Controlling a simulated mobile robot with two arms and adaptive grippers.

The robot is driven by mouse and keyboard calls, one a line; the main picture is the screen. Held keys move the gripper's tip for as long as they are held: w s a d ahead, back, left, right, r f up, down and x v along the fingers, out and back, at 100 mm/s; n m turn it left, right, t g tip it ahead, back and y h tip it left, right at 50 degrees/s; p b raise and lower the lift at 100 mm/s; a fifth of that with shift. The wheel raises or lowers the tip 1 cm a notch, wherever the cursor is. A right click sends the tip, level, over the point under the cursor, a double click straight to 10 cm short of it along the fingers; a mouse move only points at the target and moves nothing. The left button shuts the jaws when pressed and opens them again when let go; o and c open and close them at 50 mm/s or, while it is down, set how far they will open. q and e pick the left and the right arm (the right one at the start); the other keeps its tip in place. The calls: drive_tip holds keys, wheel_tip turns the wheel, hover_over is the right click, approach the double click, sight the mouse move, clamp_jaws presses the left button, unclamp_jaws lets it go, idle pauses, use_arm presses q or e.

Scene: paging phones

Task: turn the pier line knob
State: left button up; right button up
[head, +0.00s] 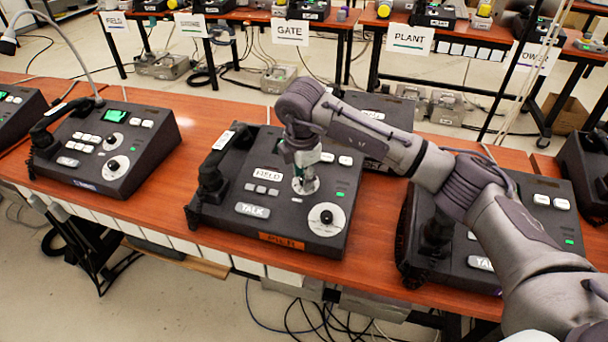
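The pier phone (225,235) is a dark desk console in the middle of the near table, with an orange label (281,241) on its front edge that seems to read PIER. It has a handset at its left, a white TALK key and a FIELD plate. A round dial with a black knob (326,217) shows at its lower right. My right gripper (304,183) points down at a second pale dial above that one. The fingers hide this dial's knob, and I cannot tell whether they grip it. My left gripper is out of view.
Similar consoles stand left (112,148) and right (535,215) on the same wooden table (160,222). My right arm crosses above the right one. A gooseneck lamp (58,18) rises at the left. Tables behind carry signs such as GATE (290,31) and PLANT (410,38).

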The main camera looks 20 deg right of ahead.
drive_tip(key=shift+o, duration=0.9)
drive_tip(key=shift+r, duration=0.15)
wheel_tip(320, 180, up, 11)
drive_tip(key=s+a, duration=0.1)
drive_tip(key=s, duration=0.1)
drive_tip(key=shift+r, duration=0.2)
drive_tip(key=shift+s, duration=0.1)
